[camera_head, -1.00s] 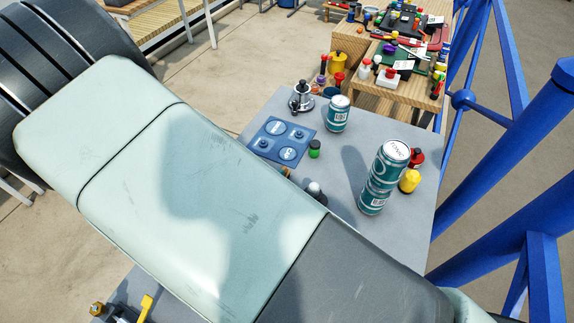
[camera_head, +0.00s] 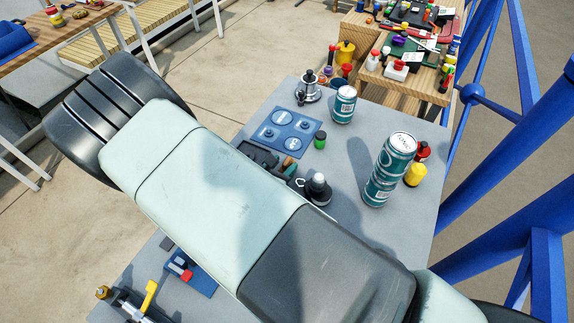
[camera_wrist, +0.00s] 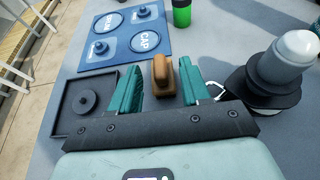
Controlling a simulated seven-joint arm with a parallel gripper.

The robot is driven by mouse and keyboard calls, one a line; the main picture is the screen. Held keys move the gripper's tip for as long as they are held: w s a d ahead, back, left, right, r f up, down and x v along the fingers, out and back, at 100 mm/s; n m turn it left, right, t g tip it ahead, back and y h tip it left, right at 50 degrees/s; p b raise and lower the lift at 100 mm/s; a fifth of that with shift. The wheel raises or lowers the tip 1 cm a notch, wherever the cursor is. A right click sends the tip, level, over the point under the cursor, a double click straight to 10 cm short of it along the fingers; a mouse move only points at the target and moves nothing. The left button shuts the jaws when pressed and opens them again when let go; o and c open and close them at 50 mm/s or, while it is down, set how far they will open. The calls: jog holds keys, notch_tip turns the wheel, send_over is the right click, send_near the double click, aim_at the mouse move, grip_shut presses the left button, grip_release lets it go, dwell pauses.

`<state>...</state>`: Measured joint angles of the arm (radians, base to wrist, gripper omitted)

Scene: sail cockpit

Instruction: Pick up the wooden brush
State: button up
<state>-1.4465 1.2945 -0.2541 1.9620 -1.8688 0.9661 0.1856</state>
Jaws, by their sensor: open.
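The wooden brush (camera_wrist: 164,76) is a small brown piece in the wrist view, seen from above on the grey table. My gripper (camera_wrist: 160,84) is open, with a teal finger on each side of the brush. The right finger is close beside it, and a wider gap shows on the left. I cannot tell how far down the fingers reach. In the head view, a small brown part of the brush (camera_head: 287,162) shows just past my arm, which hides most of the gripper.
Left of the gripper is a black tray (camera_wrist: 60,128); right is a dark winch-like piece with a grey top (camera_wrist: 290,58). Cans (camera_head: 389,170) stand farther right on the table (camera_head: 350,225).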

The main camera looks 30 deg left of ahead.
grip_shut()
